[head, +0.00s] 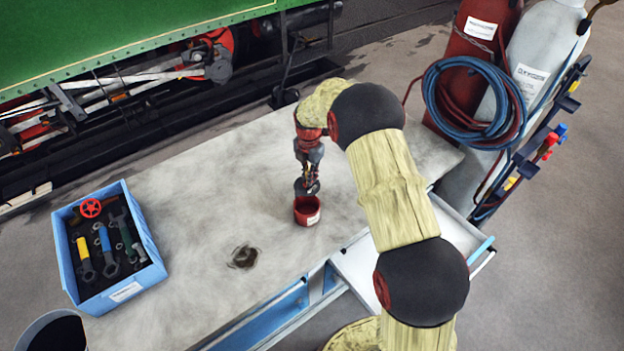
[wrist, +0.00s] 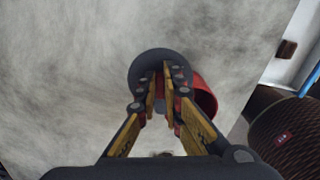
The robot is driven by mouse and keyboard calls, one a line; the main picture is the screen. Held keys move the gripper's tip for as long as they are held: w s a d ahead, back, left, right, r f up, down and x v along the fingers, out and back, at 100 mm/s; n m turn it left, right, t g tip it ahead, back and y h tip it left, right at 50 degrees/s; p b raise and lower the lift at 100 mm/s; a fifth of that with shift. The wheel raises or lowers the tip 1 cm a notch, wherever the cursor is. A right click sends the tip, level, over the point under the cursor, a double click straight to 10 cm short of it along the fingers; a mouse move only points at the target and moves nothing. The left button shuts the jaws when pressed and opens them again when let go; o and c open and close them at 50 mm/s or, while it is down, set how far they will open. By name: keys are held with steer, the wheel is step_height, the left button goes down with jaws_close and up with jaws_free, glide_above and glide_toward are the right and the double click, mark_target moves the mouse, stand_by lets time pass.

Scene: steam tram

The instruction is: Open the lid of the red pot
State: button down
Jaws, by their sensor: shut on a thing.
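The red pot (head: 307,212) stands upright on the grey bench top, a pale label on its side. In the wrist view the pot (wrist: 207,100) shows at the right, partly behind the lid and my gripper. The lid is a dark grey disc (wrist: 140,72); it covers only part of the pot's mouth in that view. My gripper (wrist: 164,98) is shut on the lid's middle; the knob between the fingers is mostly hidden. In the head view my gripper (head: 307,186) is just above the pot, whose open mouth shows below the lid.
A blue crate (head: 153,248) of tools stands on the bench at the left. A dark stain (head: 243,257) marks the bench top. An open drawer (head: 360,268) juts from the bench front. Gas cylinders (head: 478,45) with coiled hoses (head: 470,100) stand at the right.

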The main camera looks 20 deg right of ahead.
steer(key=shift+w+a+n, duration=0.35)
steer(key=shift+w+n, duration=0.15)
steer(key=shift+n, duration=0.5)
steer(key=c, duration=1.9)
jaws_free()
step_height(320, 180, up, 12)
